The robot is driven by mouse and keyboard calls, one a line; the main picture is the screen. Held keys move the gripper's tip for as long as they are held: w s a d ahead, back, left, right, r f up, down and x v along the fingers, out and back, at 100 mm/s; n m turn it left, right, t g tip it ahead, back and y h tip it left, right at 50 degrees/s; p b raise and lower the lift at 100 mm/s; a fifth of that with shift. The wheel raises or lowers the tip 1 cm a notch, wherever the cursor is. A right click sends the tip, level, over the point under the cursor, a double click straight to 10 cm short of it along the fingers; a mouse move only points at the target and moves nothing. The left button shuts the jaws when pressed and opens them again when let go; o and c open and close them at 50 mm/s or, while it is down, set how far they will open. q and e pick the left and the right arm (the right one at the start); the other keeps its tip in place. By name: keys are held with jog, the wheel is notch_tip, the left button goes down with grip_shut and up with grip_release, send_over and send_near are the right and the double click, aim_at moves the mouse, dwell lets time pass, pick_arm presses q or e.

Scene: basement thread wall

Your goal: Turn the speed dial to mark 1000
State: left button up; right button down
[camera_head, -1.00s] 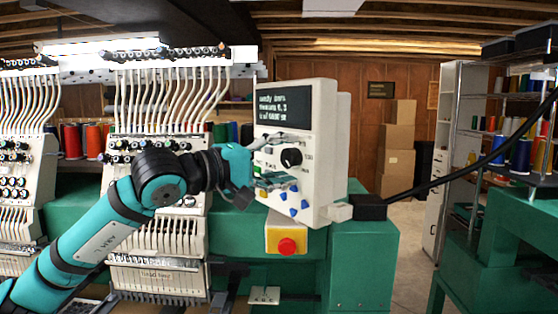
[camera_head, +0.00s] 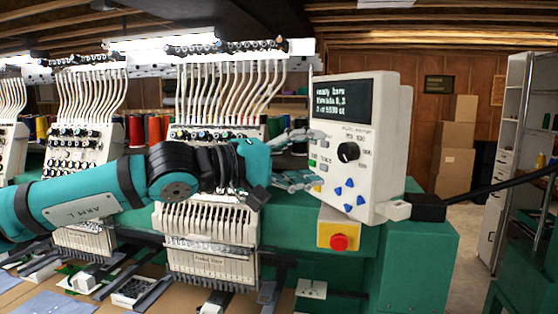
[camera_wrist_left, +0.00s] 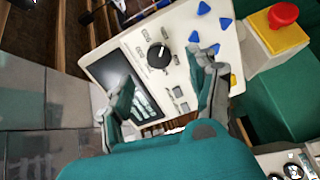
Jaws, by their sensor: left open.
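The speed dial (camera_head: 348,152) is a round black knob on the front of a white control box (camera_head: 386,150), under a dark screen (camera_head: 343,99). In the left wrist view the dial (camera_wrist_left: 158,55) has a light pointer line; the marks around it are too small to read surely. My left gripper (camera_head: 316,157) is open and empty, left of the dial in the head view. Its fingers point at the panel, one higher and one lower. In the left wrist view the dial lies beyond the gap between the fingertips (camera_wrist_left: 158,78), apart from them. My right gripper is not in view.
Blue arrow buttons (camera_head: 348,197) sit below the dial. A red stop button (camera_head: 339,242) on a yellow box is under the control box. Embroidery heads (camera_head: 213,222) stand behind my left arm. A black cable (camera_head: 497,184) runs from the box's right side.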

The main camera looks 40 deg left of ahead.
pick_arm(q)
jog(key=shift+v, duration=2.7)
